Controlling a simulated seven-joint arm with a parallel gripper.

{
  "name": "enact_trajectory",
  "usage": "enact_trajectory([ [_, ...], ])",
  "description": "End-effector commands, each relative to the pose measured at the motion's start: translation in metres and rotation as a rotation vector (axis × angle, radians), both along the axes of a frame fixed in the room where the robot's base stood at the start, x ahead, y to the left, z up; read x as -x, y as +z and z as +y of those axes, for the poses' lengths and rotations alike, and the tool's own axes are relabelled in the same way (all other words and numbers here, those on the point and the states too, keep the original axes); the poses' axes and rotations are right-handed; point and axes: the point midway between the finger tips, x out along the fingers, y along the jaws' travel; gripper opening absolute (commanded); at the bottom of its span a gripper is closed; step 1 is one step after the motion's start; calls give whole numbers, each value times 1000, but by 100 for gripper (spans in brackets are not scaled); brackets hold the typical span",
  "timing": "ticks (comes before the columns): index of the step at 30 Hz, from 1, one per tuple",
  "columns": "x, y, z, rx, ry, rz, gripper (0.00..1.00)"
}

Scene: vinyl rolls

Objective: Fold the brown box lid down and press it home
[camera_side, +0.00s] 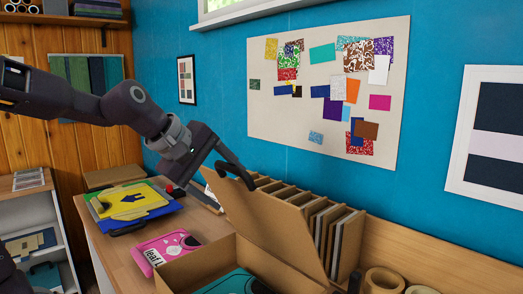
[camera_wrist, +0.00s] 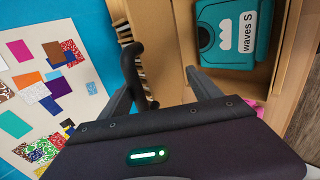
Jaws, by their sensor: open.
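The brown box (camera_side: 203,264) stands open at the bottom centre of the side view. Its lid (camera_side: 268,222) is raised, tilted up along the back of the box. A teal package (camera_side: 238,281) lies inside; in the wrist view the package (camera_wrist: 228,28) reads "waves S". My gripper (camera_side: 232,182) is at the lid's upper left edge, with a dark finger crossing the lid's top corner. In the wrist view my gripper (camera_wrist: 166,76) has its fingers spread, with brown board showing between them. I cannot tell whether a finger touches the lid.
Several upright brown sleeves (camera_side: 335,235) stand close behind the lid. A pink package (camera_side: 166,251) lies left of the box, and stacked coloured sheets (camera_side: 130,206) lie farther back. Brown rolls (camera_side: 384,280) stand at the lower right. A pinboard (camera_side: 325,130) hangs on the blue wall.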

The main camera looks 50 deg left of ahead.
Motion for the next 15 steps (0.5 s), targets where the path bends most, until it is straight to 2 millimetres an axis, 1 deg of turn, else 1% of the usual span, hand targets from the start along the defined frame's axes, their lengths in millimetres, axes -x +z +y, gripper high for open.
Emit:
enact_trajectory([
  [15,19,-10,0,1,-1,1,73],
])
